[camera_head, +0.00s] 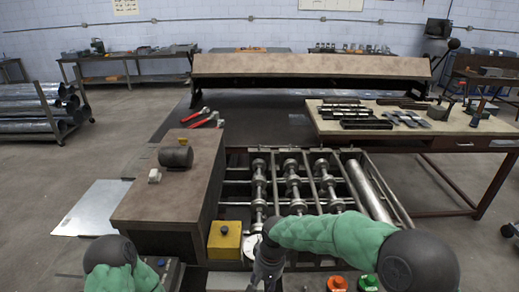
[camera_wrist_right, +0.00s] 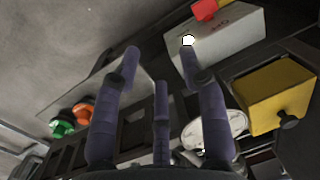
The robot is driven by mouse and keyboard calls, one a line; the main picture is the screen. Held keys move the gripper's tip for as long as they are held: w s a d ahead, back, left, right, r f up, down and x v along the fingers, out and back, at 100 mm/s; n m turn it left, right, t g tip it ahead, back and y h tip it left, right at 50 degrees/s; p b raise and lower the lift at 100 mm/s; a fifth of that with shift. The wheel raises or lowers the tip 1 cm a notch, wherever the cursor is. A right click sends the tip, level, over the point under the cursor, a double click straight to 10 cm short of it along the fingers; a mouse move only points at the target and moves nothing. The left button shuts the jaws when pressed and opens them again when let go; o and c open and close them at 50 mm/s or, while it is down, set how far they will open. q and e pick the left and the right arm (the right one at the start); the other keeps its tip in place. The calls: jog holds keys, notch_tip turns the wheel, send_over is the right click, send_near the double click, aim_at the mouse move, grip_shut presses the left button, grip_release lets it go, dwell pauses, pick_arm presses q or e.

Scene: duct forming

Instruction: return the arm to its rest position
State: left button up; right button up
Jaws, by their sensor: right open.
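My right arm, in a green sleeve, comes in from the lower right of the head view and bends down at its wrist. My right gripper (camera_head: 267,271) hangs low at the bottom edge, in front of the roller machine (camera_head: 292,182). In the right wrist view its dark fingers (camera_wrist_right: 160,62) are spread apart with nothing between them. They hang over the control area, near a white box with a red button (camera_wrist_right: 225,40). My left arm shows only as a green-sleeved part at the lower left; its gripper is out of view.
A yellow box with a black knob (camera_head: 224,241) stands just left of the right gripper; it also shows in the wrist view (camera_wrist_right: 280,92). Orange (camera_head: 337,284) and green (camera_head: 368,283) buttons sit to the right. A brown-topped bench (camera_head: 150,205) stands left; a tool table (camera_head: 440,125) stands right.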

jog(key=s+d+f+m+y+b, duration=0.1)
jog(key=s+d+f, duration=0.2)
jog(key=s+f, duration=0.3)
jog(key=s+d+f+m+b, duration=0.1)
jog(key=s+f, duration=0.4)
jog(key=f, duration=0.9)
jog(key=s+d+f+t+y+b, duration=0.1)
jog(key=s+d+f+b, duration=0.2)
jog(key=s+f, duration=0.3)
notch_tip(320, 180, down, 5)
jog(key=shift+s+d+r+m+y, duration=0.1)
jog(key=shift+s+d+m+y, duration=0.25)
jog(key=shift+d, duration=0.45)
